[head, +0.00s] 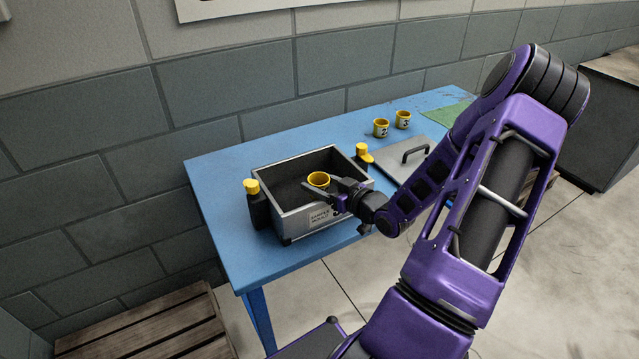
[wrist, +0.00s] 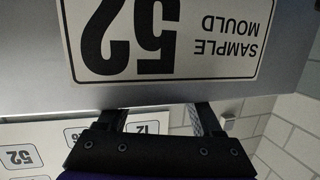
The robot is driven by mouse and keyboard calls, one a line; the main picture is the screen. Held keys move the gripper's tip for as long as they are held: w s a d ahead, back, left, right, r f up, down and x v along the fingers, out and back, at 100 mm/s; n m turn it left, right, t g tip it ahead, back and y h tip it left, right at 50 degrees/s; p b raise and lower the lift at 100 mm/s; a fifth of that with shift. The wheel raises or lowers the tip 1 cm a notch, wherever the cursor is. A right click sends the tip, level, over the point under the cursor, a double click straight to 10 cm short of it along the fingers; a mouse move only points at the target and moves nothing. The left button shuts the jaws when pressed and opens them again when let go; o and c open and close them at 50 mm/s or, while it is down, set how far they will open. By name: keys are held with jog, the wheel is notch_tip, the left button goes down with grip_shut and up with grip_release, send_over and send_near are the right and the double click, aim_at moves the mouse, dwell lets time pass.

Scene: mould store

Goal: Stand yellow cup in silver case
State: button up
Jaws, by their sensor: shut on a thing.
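The yellow cup (head: 319,178) is upright at the front inside of the open silver case (head: 303,220), its rim about level with the case's walls. My gripper (head: 328,187) reaches over the front wall from the right and is shut on the cup. The cup's lower part is hidden by the fingers and the wall, so I cannot tell if it touches the case floor. In the wrist view, the case's outer wall (wrist: 285,45), with an upside-down label reading SAMPLE MOULD 52, hides the fingertips of my gripper and the cup.
Black holders with yellow tops stand at the case's left (head: 251,190) and back right (head: 362,152). A grey lid with a black handle (head: 390,160) lies right of the case.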

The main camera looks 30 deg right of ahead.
jog(key=shift+s+f+b, duration=0.15)
jog(key=shift+f+b, duration=0.2)
jog(key=shift+f, duration=0.3)
jog(key=o, duration=1.5)
jog(key=shift+f, duration=0.1)
jog(key=shift+r, duration=0.2)
jog(key=v, duration=0.4)
jog(key=p+v, duration=0.1)
jog(key=v, duration=0.3)
jog(key=r+v, duration=0.1)
jog(key=v, duration=0.3)
jog(key=shift+r+p, duration=0.15)
jog(key=shift+p, duration=0.25)
